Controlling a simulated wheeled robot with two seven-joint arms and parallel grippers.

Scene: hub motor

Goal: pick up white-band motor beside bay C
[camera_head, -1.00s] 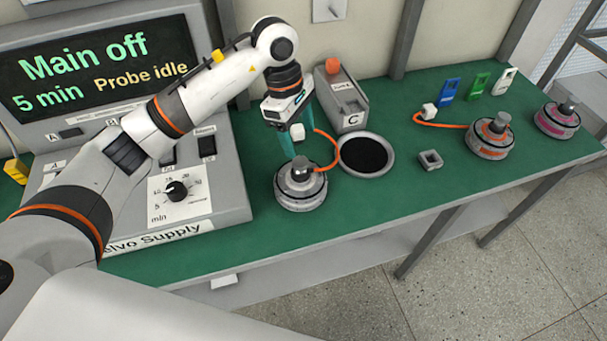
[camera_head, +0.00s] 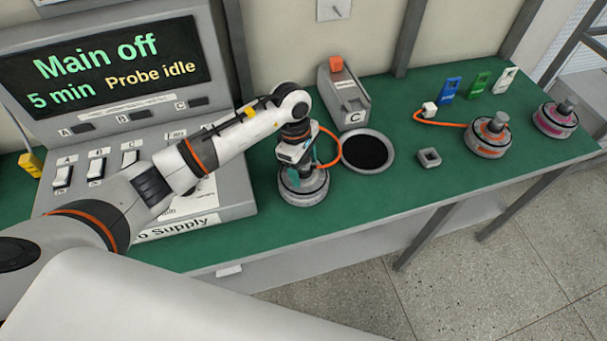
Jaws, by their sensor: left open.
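The white-band motor (camera_head: 304,194) stands upright on the green bench, left of the round black-centred pad (camera_head: 392,152) and in front of the bay C box (camera_head: 347,97). An orange cable curves from the motor's area toward the box. My left gripper (camera_head: 296,177) points down over the motor's top, its teal fingers open around or beside the shaft. The gripper hides the shaft and much of the motor's top, so I cannot tell whether the fingers touch it. My right gripper is not in view.
The supply console (camera_head: 225,202) stands on the left. A small grey square ring (camera_head: 429,158) lies right of the pad. An orange-marked motor (camera_head: 488,139) and a magenta-marked motor (camera_head: 556,121) stand farther right. Blue (camera_head: 450,90), green (camera_head: 479,85) and white (camera_head: 505,80) tags lie behind them.

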